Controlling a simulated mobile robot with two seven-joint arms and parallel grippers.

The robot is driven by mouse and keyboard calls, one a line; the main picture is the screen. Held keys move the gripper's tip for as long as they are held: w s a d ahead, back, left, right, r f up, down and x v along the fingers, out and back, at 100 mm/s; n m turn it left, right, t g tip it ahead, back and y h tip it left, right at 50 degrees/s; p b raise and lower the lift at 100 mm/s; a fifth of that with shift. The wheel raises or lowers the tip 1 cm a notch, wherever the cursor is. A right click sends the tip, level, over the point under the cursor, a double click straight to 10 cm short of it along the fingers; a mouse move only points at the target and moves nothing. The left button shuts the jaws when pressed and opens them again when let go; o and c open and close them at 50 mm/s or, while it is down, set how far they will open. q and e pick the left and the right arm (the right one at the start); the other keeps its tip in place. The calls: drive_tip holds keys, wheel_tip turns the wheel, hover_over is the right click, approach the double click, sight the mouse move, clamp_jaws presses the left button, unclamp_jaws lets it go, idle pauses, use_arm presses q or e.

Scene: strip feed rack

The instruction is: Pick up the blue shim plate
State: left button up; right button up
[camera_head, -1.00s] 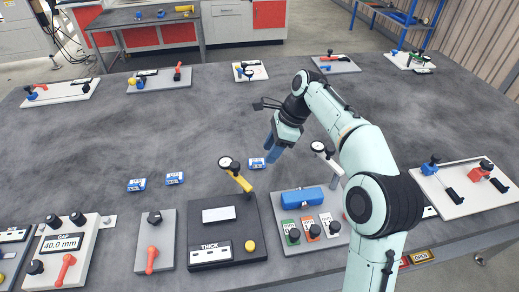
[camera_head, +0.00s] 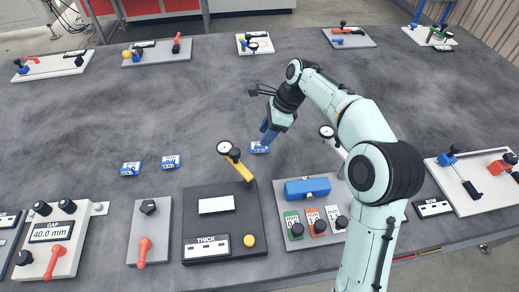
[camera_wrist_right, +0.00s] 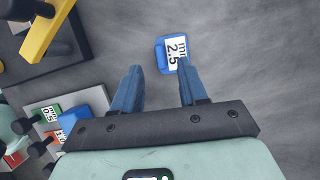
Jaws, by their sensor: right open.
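A blue shim plate (camera_head: 260,149) with a white label lies flat on the grey bench. In the right wrist view this plate (camera_wrist_right: 163,56) reads 2.5 mm and lies just beyond my fingertips, nearer the right finger, which overlaps its edge. My right gripper (camera_head: 267,136) points down at it, open and empty, its two blue fingers (camera_wrist_right: 159,70) apart. Two more blue plates, one left (camera_head: 130,169) and one beside it (camera_head: 170,161), lie further left; their labels are too small to read. My left gripper is out of view.
A dark thickness gauge (camera_head: 240,203) with a yellow arm (camera_head: 239,168) stands close in front of the plate. A grey rack (camera_head: 290,249) with a blue block (camera_head: 307,188) and coloured labelled cards is to its right. The bench behind the plate is clear.

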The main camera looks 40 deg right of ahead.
sight(258, 146)
drive_tip(key=b+x, duration=0.1)
drive_tip(key=x, duration=0.4)
drive_tip(key=shift+a+f, duration=0.15)
drive_tip(key=shift+f, duration=0.25)
clamp_jaws()
